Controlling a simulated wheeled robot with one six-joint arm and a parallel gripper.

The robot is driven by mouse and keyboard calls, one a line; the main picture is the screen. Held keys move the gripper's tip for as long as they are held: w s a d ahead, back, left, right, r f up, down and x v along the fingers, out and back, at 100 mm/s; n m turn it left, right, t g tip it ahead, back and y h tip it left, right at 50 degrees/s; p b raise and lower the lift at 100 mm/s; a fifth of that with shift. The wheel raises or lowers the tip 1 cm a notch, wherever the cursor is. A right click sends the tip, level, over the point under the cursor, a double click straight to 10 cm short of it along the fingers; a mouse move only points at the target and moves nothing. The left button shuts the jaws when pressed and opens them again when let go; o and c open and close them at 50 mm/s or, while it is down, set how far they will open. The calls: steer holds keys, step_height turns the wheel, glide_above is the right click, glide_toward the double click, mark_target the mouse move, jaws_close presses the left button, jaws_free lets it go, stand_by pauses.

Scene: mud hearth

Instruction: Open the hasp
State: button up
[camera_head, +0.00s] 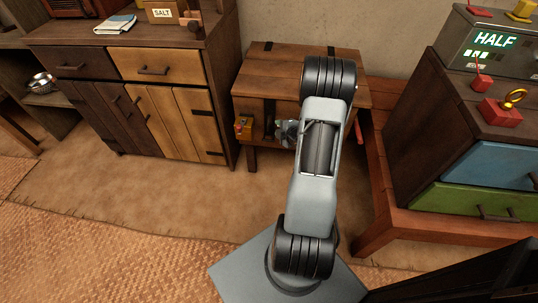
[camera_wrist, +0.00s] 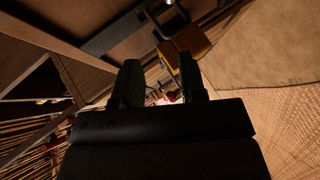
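A low wooden chest (camera_head: 300,60) stands against the wall behind my arm. A dark metal strap (camera_head: 269,118), which looks like the hasp, hangs on its front face, left of my gripper (camera_head: 286,134). My arm hides part of the chest front. In the wrist view, a dark strap (camera_wrist: 112,37) runs across wood at the upper left, with a dark looped metal piece (camera_wrist: 165,22) at its end. My gripper (camera_wrist: 160,78) has its two dark fingers apart, with no clear object held between them. The strap lies beyond the fingertips, apart from them.
A cabinet (camera_head: 150,100) with drawers and doors stands to the left. A red-brown bench (camera_head: 385,225) and a drawer unit (camera_head: 420,110) stand close on the right. The floor before the chest is clear.

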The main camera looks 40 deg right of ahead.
steer(key=s+f+n+t+y+b, duration=0.25)
steer(key=s+f+b, duration=0.25)
steer(key=f, duration=0.8)
steer(key=shift+t+h, duration=0.35)
steer(key=shift+t, duration=0.1)
steer(key=w+b, duration=0.1)
steer(key=w, duration=0.3)
steer(key=w+f+b, duration=0.1)
steer(key=w, duration=0.3)
steer(key=w+f+b, duration=0.1)
steer(key=w, duration=0.4)
steer(key=shift+d+f+b, duration=0.1)
steer(key=shift+b, duration=0.3)
jaws_close()
